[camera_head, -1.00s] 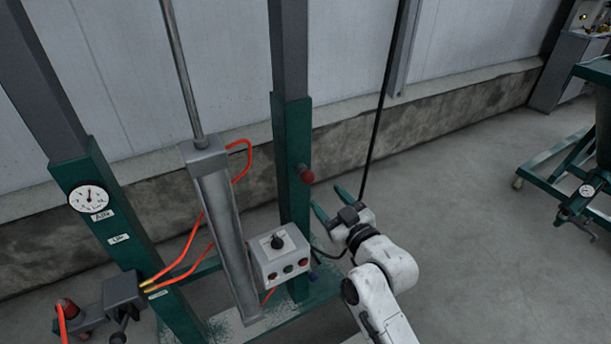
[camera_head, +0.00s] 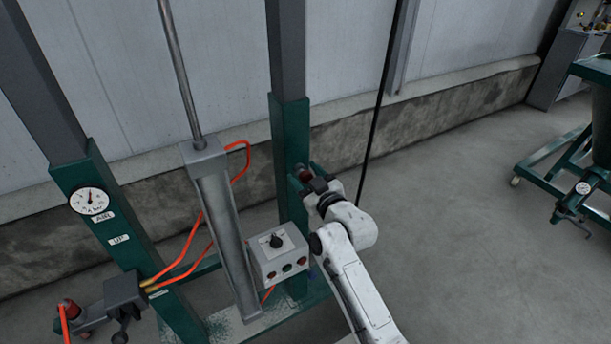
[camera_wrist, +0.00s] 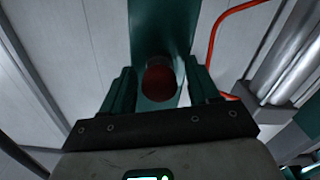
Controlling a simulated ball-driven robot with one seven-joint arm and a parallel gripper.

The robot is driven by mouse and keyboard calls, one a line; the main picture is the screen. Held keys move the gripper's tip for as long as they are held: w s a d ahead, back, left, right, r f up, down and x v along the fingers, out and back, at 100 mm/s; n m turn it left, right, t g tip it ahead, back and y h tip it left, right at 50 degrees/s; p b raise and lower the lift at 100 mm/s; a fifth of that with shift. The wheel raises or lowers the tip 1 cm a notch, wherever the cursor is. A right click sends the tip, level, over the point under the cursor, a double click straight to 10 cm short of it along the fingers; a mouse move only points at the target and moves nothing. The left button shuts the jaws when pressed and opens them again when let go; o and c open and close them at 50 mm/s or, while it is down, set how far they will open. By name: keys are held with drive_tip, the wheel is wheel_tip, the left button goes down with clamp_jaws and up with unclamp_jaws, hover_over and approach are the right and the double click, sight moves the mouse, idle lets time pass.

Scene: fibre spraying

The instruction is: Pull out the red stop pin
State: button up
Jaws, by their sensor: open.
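The red stop pin (camera_wrist: 160,79) sticks out of the green post (camera_wrist: 164,28). In the wrist view its dark red round end faces me between my two green fingers. My gripper (camera_wrist: 161,84) is open, with one finger to each side of the pin and a visible gap on both sides. In the head view my gripper (camera_head: 306,178) is at the side of the green post (camera_head: 290,140). The pin (camera_head: 303,168) is mostly hidden there by my gripper and wrist.
A control box (camera_head: 279,254) with a black knob and buttons sits just below left of my gripper. A cylinder (camera_head: 222,230) with orange hoses stands left of the post. A black cable (camera_head: 374,130) hangs to the right. A green wheeled frame (camera_head: 560,160) stands far right.

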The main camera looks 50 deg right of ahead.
clamp_jaws()
idle(0.4)
drive_tip(key=shift+s, duration=0.1)
